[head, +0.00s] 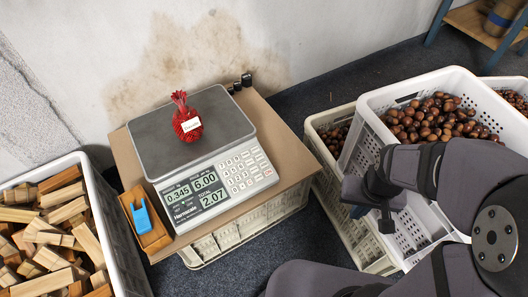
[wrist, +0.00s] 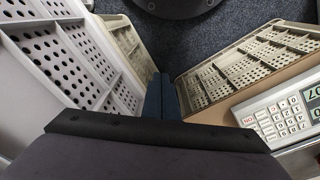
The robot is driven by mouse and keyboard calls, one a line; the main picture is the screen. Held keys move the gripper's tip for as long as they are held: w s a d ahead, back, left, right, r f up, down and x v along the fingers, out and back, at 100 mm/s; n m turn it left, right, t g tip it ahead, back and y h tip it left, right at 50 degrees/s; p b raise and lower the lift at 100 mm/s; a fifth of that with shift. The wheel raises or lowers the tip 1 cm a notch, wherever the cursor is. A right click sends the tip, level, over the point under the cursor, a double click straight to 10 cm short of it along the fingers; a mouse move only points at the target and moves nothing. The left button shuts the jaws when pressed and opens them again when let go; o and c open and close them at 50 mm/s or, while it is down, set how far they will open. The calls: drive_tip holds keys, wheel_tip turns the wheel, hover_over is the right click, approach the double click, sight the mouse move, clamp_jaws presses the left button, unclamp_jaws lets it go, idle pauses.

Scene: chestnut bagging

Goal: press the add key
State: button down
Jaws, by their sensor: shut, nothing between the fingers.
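The scale (head: 205,140) stands on a board over an upturned crate, its keypad (head: 245,172) at the front right. The display (head: 194,192) reads 0.345, 6.00 and 2.07. A red net bag (head: 187,121) with a white label sits on the scale's pan. In the wrist view the keypad (wrist: 285,121) shows at the right edge, partly cut off. I cannot pick out the add key by its label. My gripper (head: 359,212) is to the right of the scale, apart from it, over the crates. Its blue fingers (wrist: 161,96) are together with nothing between them.
A white crate of chestnuts (head: 408,245) stands at the right, close to my arm. A crate of wood blocks (head: 97,205) is at the left. An orange tray (head: 156,238) with a blue clip-like object (head: 142,218) lies beside the scale. Dark floor shows between the crates.

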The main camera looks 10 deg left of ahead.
sight(264, 165)
drive_tip(key=w+r+t+p, duration=0.1)
drive_tip(key=w+r+p, duration=0.2)
drive_tip(key=r+p, duration=0.9)
drive_tip(key=w+a+f+n+t+y+p, duration=0.1)
drive_tip(key=w+a+f+t+y+p, duration=0.15)
drive_tip(key=w+a, duration=0.25)
drive_tip(key=w+a+f+n+t+y+p, duration=0.1)
drive_tip(key=w+a+f+t, duration=0.15)
drive_tip(key=w+a, duration=0.25)
drive_tip(key=s+a+y+p, duration=0.1)
drive_tip(key=s+a+y, duration=0.1)
drive_tip(key=a, duration=0.4)
drive_tip(key=s+a+f+t+y+p, duration=0.1)
drive_tip(key=s+a+y+p, duration=0.1)
drive_tip(key=a+y, duration=0.2)
drive_tip(key=shift+s+a+f+m, duration=0.25)
drive_tip(key=shift+a+m, duration=0.15)
drive_tip(key=shift+a, duration=0.95)
drive_tip(key=shift+f+y, duration=0.15)
drive_tip(key=shift+y, duration=0.1)
